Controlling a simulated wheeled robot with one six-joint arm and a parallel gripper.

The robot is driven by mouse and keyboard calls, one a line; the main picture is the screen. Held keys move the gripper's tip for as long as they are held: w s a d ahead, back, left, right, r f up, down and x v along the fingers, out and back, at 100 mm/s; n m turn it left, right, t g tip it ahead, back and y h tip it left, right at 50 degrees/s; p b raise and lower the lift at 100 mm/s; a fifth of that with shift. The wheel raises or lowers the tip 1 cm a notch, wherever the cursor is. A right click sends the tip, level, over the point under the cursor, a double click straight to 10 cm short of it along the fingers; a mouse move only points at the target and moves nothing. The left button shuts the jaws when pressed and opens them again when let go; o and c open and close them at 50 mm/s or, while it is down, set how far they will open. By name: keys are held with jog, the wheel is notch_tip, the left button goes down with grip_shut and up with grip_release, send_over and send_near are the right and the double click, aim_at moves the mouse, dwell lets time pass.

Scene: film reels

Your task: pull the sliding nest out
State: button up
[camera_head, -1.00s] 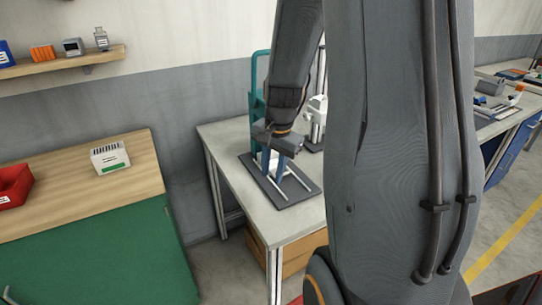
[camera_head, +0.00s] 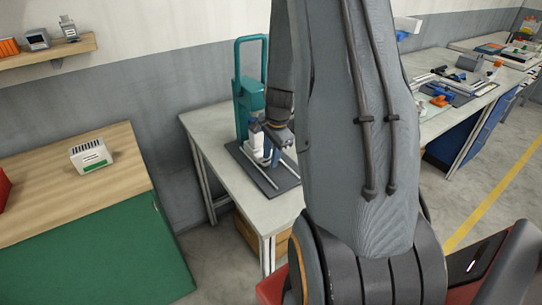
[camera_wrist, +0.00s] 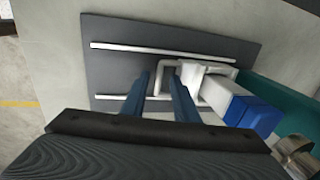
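The teal press (camera_head: 250,95) stands at the back of a dark base plate (camera_head: 278,186) on the grey table. In the wrist view, two white rails (camera_wrist: 150,47) run along the plate (camera_wrist: 110,35). In the head view my gripper (camera_head: 272,156) is low over the plate, partly hidden by my arm.
A blue-topped white block (camera_wrist: 252,112) and the press's teal frame (camera_wrist: 295,115) are close to the right of my fingers. A wooden-topped green cabinet (camera_head: 85,235) with a white box (camera_head: 90,156) stands at left. Cluttered benches (camera_head: 440,105) are at right.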

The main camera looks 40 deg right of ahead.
jog(key=shift+f, duration=0.25)
grip_shut()
dwell(1.4)
